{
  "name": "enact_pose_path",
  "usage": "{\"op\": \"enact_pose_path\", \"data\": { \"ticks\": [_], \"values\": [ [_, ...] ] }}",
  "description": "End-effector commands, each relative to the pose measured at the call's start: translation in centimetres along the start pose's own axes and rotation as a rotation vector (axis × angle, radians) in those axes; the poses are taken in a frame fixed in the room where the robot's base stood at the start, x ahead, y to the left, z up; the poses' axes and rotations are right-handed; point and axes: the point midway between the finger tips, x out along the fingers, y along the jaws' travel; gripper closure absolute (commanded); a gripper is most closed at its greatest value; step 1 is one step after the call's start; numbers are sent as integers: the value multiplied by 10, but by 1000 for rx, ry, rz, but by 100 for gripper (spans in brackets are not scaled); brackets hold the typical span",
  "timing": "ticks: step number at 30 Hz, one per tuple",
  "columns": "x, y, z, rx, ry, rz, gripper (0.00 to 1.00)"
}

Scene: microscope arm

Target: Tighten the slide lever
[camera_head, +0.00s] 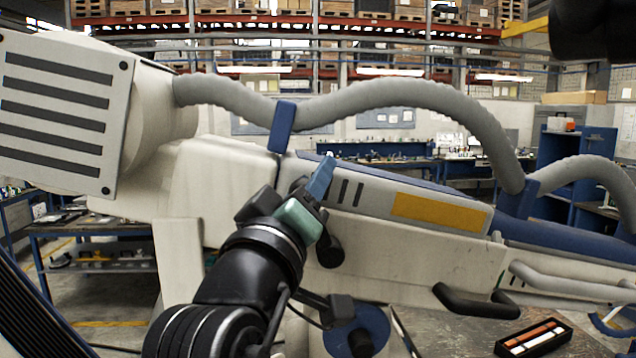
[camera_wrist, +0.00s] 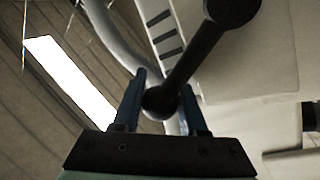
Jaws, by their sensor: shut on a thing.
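The slide lever (camera_wrist: 192,62) is a black rod with a ball-shaped end and a thick round hub. In the wrist view it slants from the hub at upper right down to the ball. My gripper (camera_wrist: 162,84), with blue fingers, is shut around the ball end, one finger on each side. In the head view my gripper (camera_head: 319,182) is against the side of the white microscope arm (camera_head: 230,190), by its dark slots. A black rounded part, seemingly the lever's hub (camera_head: 329,250), shows just below the gripper; the held end is hidden there.
A grey ribbed hose (camera_head: 420,95) arches above the microscope arm. Black handles (camera_head: 470,302) and a grey rail stick out at lower right. A striped white box (camera_head: 65,105) is at upper left. Benches and shelves stand farther back.

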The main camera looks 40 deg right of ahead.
Motion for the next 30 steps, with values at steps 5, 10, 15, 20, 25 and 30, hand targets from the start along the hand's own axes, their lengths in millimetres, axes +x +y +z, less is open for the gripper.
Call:
{"op": "enact_pose_path", "data": {
  "ticks": [5, 10, 15, 20, 25, 30],
  "values": [
    [0, 0, -2, -3, 5, 0, 100],
    [0, 0, -1, -3, 5, 0, 100],
    [0, 0, -1, -2, 4, 0, 33],
    [0, 0, -1, -2, 3, -1, 29],
    [0, -1, 0, -3, 1, -1, 29],
    [0, -1, 0, -3, 0, -1, 29]
  ]
}}
